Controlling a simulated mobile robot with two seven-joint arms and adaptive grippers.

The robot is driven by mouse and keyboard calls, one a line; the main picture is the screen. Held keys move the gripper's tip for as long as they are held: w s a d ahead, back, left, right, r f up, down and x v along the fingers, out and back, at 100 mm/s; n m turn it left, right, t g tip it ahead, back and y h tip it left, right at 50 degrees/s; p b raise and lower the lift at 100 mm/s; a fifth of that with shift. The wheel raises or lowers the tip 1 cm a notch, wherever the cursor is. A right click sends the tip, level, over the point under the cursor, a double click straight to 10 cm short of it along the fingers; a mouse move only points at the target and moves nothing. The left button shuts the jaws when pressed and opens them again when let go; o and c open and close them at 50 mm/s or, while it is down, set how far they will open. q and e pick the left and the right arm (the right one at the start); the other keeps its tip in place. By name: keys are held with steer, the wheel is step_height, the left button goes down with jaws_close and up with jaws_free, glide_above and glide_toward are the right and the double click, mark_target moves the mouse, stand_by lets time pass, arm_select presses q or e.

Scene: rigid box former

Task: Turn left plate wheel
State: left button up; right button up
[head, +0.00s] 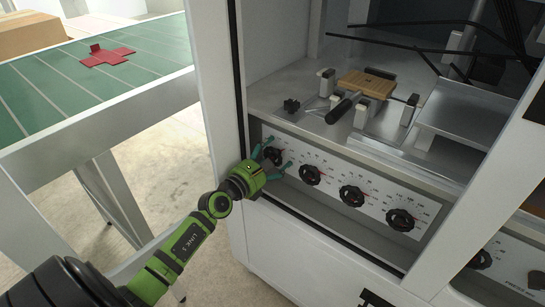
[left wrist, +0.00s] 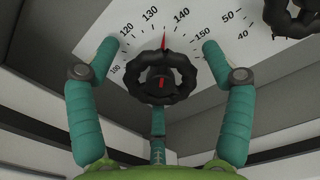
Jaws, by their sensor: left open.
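The leftmost black wheel (head: 274,156) sits on the white dial panel below the machine's work deck. In the left wrist view this wheel (left wrist: 161,83) is in the middle, with its red pointer between 130 and 140 on the scale. My left gripper (head: 272,160) is at this wheel, its green fingers open. In the left wrist view one finger is on each side of the wheel, with visible gaps, and a third finger is below it, close to the rim; contact there cannot be told. My right gripper is not in view.
More black wheels stand right of it in a row: the nearest (head: 310,174), a middle one (head: 352,195) and a far one (head: 400,219). The white cabinet post (head: 215,80) rises close to my left arm. A green-topped table (head: 60,90) holds a red flat piece (head: 107,56).

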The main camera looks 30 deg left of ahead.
arm_select(q)
steer(key=c, duration=1.1)
steer(key=shift+c, duration=0.2)
steer(key=shift+r, duration=0.15)
steer(key=shift+c, duration=0.2)
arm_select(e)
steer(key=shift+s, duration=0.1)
arm_select(q)
steer(key=shift+n, duration=0.3)
